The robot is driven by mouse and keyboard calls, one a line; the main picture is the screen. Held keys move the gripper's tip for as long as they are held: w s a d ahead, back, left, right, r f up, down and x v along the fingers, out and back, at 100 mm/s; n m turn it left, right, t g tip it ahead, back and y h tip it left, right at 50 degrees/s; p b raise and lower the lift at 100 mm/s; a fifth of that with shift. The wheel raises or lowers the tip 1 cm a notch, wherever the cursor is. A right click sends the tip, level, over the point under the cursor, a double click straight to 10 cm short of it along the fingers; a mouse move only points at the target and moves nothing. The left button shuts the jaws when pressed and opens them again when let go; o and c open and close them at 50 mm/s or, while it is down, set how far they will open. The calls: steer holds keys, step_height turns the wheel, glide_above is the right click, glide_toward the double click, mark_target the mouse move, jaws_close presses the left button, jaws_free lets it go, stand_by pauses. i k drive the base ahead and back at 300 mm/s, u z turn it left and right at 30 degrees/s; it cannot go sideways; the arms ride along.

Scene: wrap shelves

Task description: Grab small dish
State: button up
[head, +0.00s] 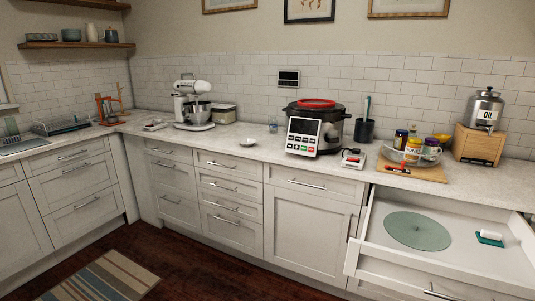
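A small white dish (247,142) sits on the pale countertop (228,153), near the front edge and left of the black cooker. It looks shallow and appears empty, though it is too small to be sure. Nothing covers it and the counter around it is bare. My gripper does not show in the head view.
A black cooker (334,129) with a red top stands right of the dish, and a white mixer (190,103) stands left of it. A drawer (465,236) is pulled open at the lower right, with a green round mat (417,231) inside. A striped rug (100,280) lies on the floor.

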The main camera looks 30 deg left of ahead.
mark_target(249, 142)
steer(key=u, duration=0.05)
steer(key=i, duration=1.2)
steer(key=u, duration=2.45)
steer(key=i, duration=5.15)
steer(key=z, duration=1)
